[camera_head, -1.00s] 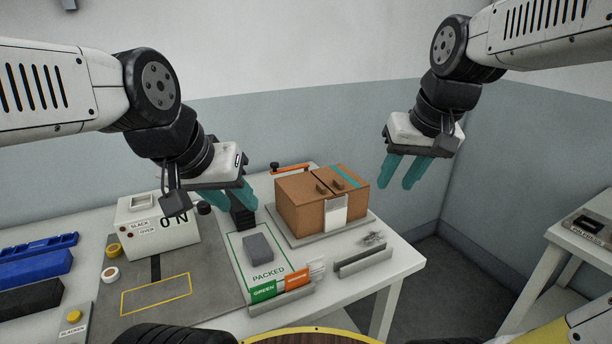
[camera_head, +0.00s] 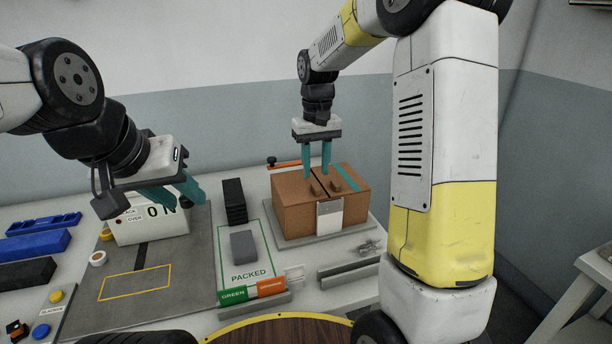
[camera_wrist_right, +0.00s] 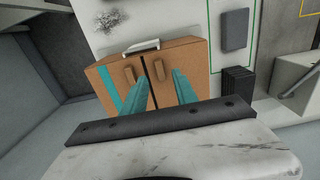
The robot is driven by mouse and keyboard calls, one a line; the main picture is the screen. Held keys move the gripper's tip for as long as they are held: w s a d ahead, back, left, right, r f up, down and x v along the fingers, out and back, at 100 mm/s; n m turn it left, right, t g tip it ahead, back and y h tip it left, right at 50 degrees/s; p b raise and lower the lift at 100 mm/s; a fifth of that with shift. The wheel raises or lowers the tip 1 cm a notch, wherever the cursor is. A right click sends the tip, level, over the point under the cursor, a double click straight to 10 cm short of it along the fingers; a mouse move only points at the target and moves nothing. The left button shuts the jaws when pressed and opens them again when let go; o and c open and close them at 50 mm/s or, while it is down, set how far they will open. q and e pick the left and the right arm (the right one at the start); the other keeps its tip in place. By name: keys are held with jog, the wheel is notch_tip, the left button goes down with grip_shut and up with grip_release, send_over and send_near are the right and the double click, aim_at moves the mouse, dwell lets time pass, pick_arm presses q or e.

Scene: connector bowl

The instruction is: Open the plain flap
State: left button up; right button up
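A brown cardboard box (camera_head: 292,218) has two closed top flaps meeting at a dark seam. The plain flap (camera_head: 291,186) is left in the head view and right in the wrist view (camera_wrist_right: 194,56). The other flap carries a teal strip (camera_head: 347,177). Each flap has a small brown tab; the plain flap's tab (camera_wrist_right: 159,68) appears between my right fingers in the wrist view. My right gripper (camera_head: 317,173) is open, pointing down over the box; contact cannot be told. My left gripper (camera_head: 190,204) is open and empty, left of the box by the white case.
The box stands on a grey tray (camera_head: 284,242). A dark block stack (camera_head: 234,201) and a grey block (camera_head: 243,246) on the PACKED area lie to its left. A metal rail (camera_head: 348,270) lies in front. My right arm covers the table's right side.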

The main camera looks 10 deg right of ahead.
aim_at(316, 188)
notch_tip(316, 188, down, 5)
jog(key=shift+f, duration=0.15)
grip_shut()
dwell(1.5)
